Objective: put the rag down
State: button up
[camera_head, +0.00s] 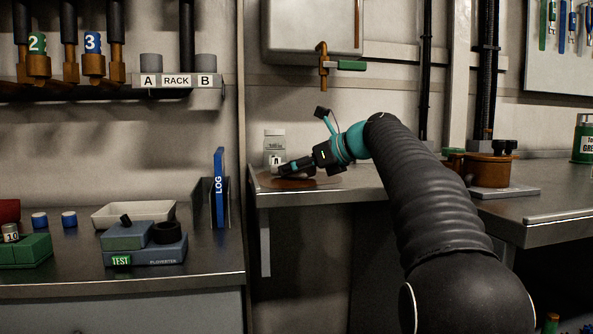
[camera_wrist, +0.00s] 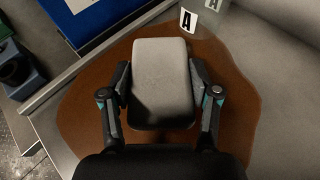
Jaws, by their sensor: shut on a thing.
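A pale grey rag (camera_wrist: 162,62), folded into a thick pad, sits between the two fingers of my gripper (camera_wrist: 160,84) in the wrist view. The fingers press on its left and right sides. Below it a brown puddle (camera_wrist: 82,118) spreads over the metal bench top. In the head view my gripper (camera_head: 284,170) is low over the left end of the bench, at the puddle (camera_head: 312,183). The rag is hard to make out there. I cannot tell whether it touches the surface.
A clear container (camera_head: 274,140) stands just behind my gripper; an A label (camera_wrist: 187,20) shows beside the puddle. A blue LOG binder (camera_head: 220,188) stands left, across a gap. A brown fitting (camera_head: 489,170) sits on the bench right of my arm. A green-handled valve (camera_head: 345,65) hangs above.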

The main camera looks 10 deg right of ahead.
jog(key=shift+f, duration=0.2)
jog(key=o, duration=1.1)
jog(key=shift+c, duration=0.2)
jog(key=shift+r, duration=0.2)
jog(key=p+v, duration=0.2)
jog(key=v, duration=1)
